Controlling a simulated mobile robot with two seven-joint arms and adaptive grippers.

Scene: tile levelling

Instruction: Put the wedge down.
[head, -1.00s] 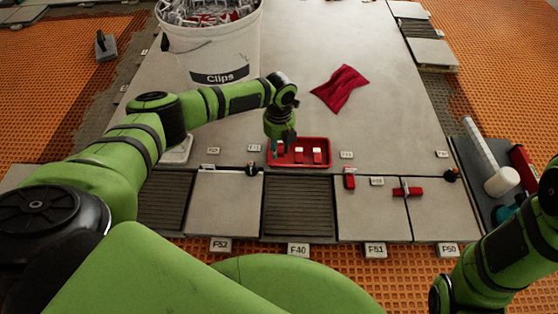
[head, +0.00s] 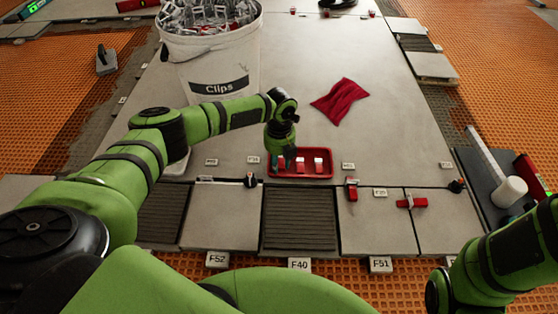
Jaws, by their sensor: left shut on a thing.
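My left gripper (head: 284,159) points down at the left part of a small red tray (head: 302,177). It is shut on a wedge, which is mostly hidden by the fingers. I cannot tell whether that wedge touches the tray floor. Two more red wedges with pale tops, one in the middle (head: 303,166) and one on the right (head: 318,166), lie in the tray. My right arm shows at the lower right, but its gripper is out of view.
A white bucket of clips (head: 212,70) stands behind my left arm. A red cloth (head: 340,102) lies on the slab at the back right. A red wedge (head: 352,190) and a red piece (head: 412,202) lie on the front right tiles. The slab right of the tray is mostly clear.

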